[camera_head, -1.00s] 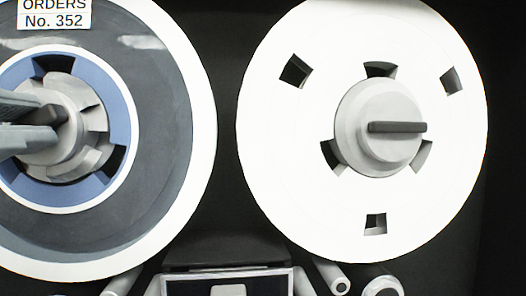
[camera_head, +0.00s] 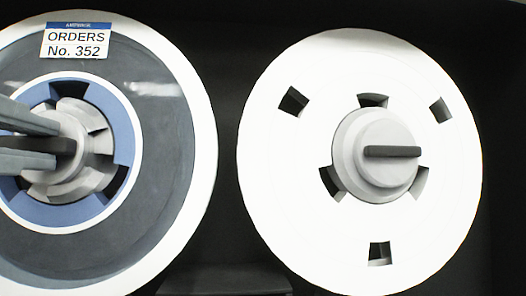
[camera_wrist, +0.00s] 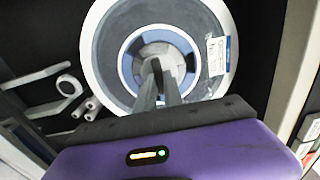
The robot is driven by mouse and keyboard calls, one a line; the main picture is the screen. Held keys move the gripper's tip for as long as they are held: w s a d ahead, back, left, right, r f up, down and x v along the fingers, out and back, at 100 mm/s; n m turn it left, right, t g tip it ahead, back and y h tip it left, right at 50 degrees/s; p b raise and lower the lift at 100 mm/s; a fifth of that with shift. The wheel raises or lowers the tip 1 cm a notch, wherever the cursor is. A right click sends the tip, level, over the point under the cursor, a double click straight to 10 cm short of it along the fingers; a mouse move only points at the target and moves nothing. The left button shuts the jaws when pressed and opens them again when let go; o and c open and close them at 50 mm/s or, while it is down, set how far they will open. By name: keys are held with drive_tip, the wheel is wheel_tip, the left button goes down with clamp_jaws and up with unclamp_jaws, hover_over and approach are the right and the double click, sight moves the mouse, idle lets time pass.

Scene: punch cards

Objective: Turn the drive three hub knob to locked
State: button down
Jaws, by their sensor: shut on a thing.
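In the head view a tape reel (camera_head: 165,130) with dark tape and a blue inner ring hangs at the left, with an "ORDERS No. 352" label (camera_head: 76,43). At its centre is a pale grey hub knob (camera_head: 92,165) with a dark grip bar (camera_head: 68,148). My gripper (camera_head: 55,145) comes in from the left edge, its two grey fingers shut on the bar, which lies about level. The fingers hide part of the hub. The wrist view shows the fingers (camera_wrist: 157,80) reaching the middle of the hub (camera_wrist: 172,57). No drive number or locked mark is readable.
A white reel (camera_head: 275,190) hangs at the right, its grey hub knob (camera_head: 360,125) carrying a level dark bar. Pale rollers (camera_wrist: 68,85) stick out at the left of the wrist view. A light panel edge (camera_wrist: 290,70) stands at its right.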

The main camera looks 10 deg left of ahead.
drive_tip(key=c, duration=1.5)
unclamp_jaws()
drive_tip(key=shift+o, duration=0.2)
drive_tip(key=v, duration=0.8)
drive_tip(key=shift+b, duration=0.45)
drive_tip(key=shift+w, duration=0.1)
